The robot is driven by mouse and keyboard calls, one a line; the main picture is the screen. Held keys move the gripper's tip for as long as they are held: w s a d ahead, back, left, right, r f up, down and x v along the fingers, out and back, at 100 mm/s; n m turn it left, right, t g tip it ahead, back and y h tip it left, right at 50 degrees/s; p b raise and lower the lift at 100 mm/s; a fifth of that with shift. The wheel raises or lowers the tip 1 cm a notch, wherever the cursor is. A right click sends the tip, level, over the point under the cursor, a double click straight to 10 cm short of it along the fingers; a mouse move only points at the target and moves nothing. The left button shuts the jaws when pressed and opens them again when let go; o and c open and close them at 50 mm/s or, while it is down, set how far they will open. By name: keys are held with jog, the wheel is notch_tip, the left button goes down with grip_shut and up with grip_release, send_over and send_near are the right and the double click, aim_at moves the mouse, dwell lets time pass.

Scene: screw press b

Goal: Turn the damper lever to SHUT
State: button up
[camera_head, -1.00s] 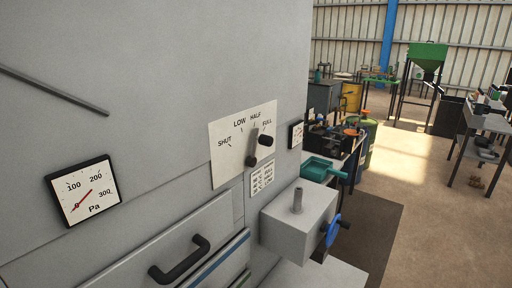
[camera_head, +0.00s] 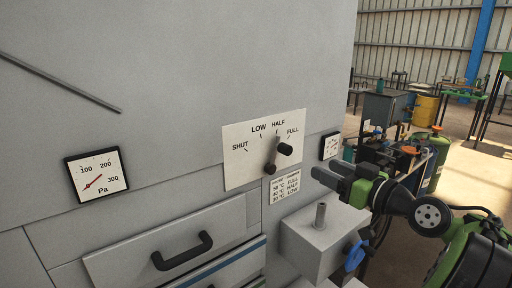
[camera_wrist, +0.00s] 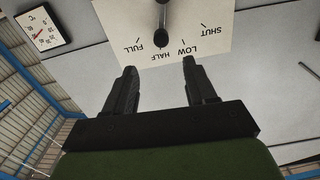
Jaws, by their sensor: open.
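The damper lever (camera_head: 275,155) stands out from a white plate (camera_head: 240,168) marked SHUT, LOW, HALF and FULL from left to right. Its arm points up near HALF, and its black knob (camera_head: 285,149) projects toward me. In the wrist view the plate is upside down, and the knob (camera_wrist: 160,38) shows near HALF, beyond the fingertips. My gripper (camera_head: 322,180) is right of and slightly below the lever in the head view, apart from it. In the wrist view my gripper (camera_wrist: 159,64) is open, with nothing between its fingers.
A grey box with an upright pin (camera_head: 321,215) and a blue-handled part (camera_head: 355,255) stands below my gripper. A drawer handle (camera_head: 182,250) projects at lower left. A Pa gauge (camera_head: 97,173) is on the left, and a smaller dial (camera_head: 330,146) sits right of the plate.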

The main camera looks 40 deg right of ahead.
aim_at(290, 151)
jog(key=w+p, duration=0.1)
jog(key=w, duration=0.4)
jog(key=w+p, duration=0.1)
jog(key=w, duration=0.4)
jog(key=w+p, duration=0.1)
jog(key=w, duration=0.4)
jog(key=shift+w+a+r, duration=0.1)
jog(key=shift+w+a, duration=0.2)
jog(key=shift+a, duration=0.05)
grip_shut()
